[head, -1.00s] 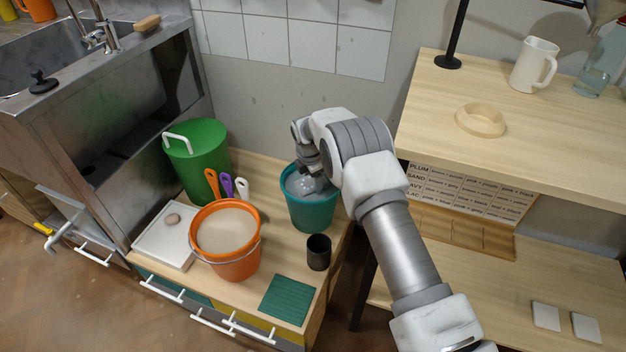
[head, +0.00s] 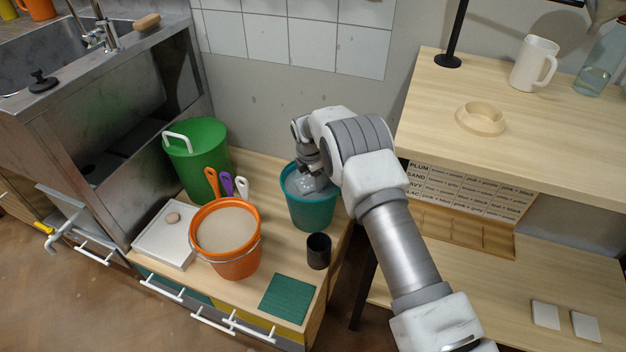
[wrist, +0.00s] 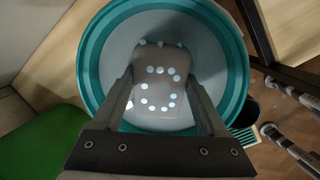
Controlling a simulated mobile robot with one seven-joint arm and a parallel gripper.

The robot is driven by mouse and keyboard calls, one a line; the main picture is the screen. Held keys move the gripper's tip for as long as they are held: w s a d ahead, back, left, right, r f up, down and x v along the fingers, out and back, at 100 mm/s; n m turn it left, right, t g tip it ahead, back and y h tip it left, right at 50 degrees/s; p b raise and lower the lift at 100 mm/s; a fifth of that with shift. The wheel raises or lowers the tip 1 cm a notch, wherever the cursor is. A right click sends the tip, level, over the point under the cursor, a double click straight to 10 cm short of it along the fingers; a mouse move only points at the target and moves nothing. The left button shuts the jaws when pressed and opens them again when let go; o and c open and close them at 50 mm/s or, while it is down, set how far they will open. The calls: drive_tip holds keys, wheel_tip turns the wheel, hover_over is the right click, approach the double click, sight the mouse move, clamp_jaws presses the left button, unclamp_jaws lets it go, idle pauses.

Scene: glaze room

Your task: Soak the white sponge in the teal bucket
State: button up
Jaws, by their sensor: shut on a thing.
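The teal bucket (head: 312,214) stands upright on the wooden counter by the wall. It holds pale grey water, seen from above in the wrist view (wrist: 90,60). My gripper (wrist: 160,88) points down into the bucket, its fingers inside the rim. In the head view my gripper (head: 316,180) is partly hidden by my arm, and the sponge is hard to make out.
An orange bucket (head: 236,268) of beige liquid, a black cup (head: 318,251) and a green ribbed mat (head: 287,298) are in front. A green bin (head: 200,160) stands left. A white tray (head: 165,240) holds a small stone-like piece. A shelf (head: 540,135) rises at right.

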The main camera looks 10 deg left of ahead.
sight(313, 180)
wheel_tip(313, 180, up, 11)
drive_tip(key=p, duration=0.6)
drive_tip(key=shift+f, duration=0.15)
idle(1.1)
